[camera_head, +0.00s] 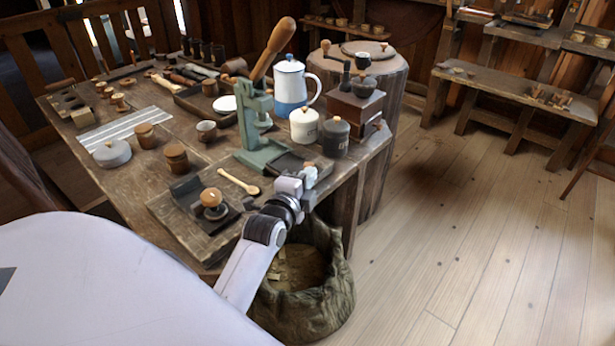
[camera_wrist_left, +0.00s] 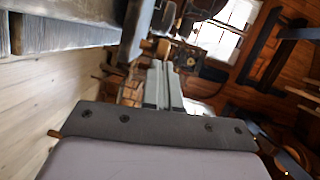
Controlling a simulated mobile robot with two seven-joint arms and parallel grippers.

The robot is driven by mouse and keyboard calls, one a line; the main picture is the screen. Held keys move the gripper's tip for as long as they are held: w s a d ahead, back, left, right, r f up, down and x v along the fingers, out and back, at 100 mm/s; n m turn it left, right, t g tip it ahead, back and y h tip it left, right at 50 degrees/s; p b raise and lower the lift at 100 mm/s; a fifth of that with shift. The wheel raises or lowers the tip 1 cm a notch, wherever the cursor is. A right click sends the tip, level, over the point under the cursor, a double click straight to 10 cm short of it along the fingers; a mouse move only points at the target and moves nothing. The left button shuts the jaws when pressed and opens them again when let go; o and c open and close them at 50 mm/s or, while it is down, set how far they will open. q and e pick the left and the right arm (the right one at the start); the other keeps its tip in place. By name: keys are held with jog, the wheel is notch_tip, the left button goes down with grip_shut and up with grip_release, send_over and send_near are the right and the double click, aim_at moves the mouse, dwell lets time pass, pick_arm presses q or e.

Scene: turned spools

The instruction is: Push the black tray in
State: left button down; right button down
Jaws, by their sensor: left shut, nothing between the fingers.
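A shallow black tray (camera_head: 290,163) sits at the front of the green lever press (camera_head: 250,140), close to the table's right-hand edge. My left gripper (camera_head: 311,174) is at the near side of this tray, above the table edge. I cannot tell whether it touches the tray. In the left wrist view its two fingers (camera_wrist_left: 164,84) are together, with nothing held between them. My gripper and wrist hide part of the tray's near edge. My right gripper is not in view.
A dark stand (camera_head: 187,191) with a wooden-knobbed tamper (camera_head: 211,198) is left of my wrist. A wooden spoon (camera_head: 238,181) lies between them. A black lidded jar (camera_head: 335,138) and white canister (camera_head: 304,125) stand behind the tray. A sack (camera_head: 335,300) is below; floor rightward is clear.

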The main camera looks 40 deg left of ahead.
aim_at(293, 169)
pick_arm(q)
jog(key=shift+a, duration=0.1)
jog(key=shift+w+a, duration=0.2)
jog(key=shift+a, duration=2)
jog(key=shift+d, duration=0.1)
